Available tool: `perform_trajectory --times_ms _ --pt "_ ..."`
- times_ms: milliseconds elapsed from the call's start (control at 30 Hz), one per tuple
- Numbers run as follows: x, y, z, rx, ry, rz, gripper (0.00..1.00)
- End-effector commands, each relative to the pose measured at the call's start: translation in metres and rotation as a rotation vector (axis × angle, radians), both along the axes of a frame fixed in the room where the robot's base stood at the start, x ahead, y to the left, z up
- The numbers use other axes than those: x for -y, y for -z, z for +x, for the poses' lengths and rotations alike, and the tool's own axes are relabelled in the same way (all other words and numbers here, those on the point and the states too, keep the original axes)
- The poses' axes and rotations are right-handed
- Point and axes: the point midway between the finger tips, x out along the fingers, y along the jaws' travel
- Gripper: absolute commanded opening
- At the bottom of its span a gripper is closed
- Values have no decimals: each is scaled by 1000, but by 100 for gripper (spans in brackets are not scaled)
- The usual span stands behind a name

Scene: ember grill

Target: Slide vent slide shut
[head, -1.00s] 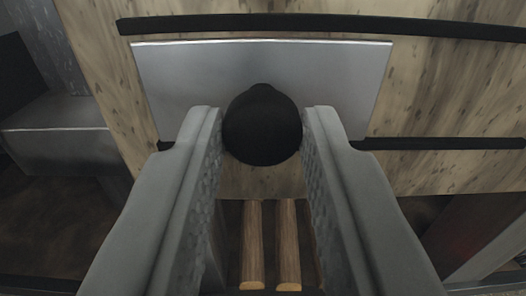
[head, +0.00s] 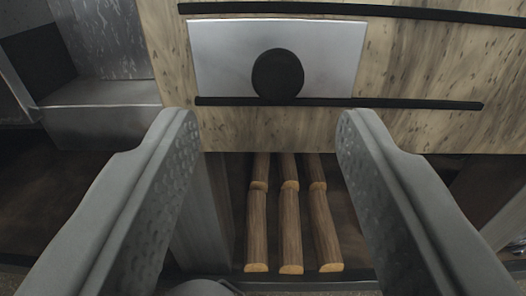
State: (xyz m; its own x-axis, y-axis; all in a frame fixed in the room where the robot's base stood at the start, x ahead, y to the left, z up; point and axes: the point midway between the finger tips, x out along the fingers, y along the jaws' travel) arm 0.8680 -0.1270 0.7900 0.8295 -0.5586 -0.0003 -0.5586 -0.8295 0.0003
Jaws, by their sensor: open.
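The vent slide is a flat silver plate (head: 220,60) with a round black knob (head: 277,74) in its lower middle. It sits between an upper black rail (head: 400,12) and a lower black rail (head: 400,103) on a speckled tan panel. The plate is at the left part of the rails, and bare panel shows to its right. My gripper (head: 267,118) is open and empty. Its fingers are spread wide, below and nearer than the knob, and do not touch it. Whether an opening lies behind the plate is hidden.
Several split wooden logs (head: 290,225) lie in a dark recess under the panel. A grey metal ledge (head: 100,112) stands at the left. The tan panel (head: 450,60) between the rails is clear to the right of the plate.

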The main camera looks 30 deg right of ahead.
Motion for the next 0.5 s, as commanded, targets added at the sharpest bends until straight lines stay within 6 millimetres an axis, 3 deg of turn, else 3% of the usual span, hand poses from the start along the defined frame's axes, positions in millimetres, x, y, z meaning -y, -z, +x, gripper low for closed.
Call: perform_trajectory --times_ms 500 --pt "-57 0 -82 0 -3 0 47"
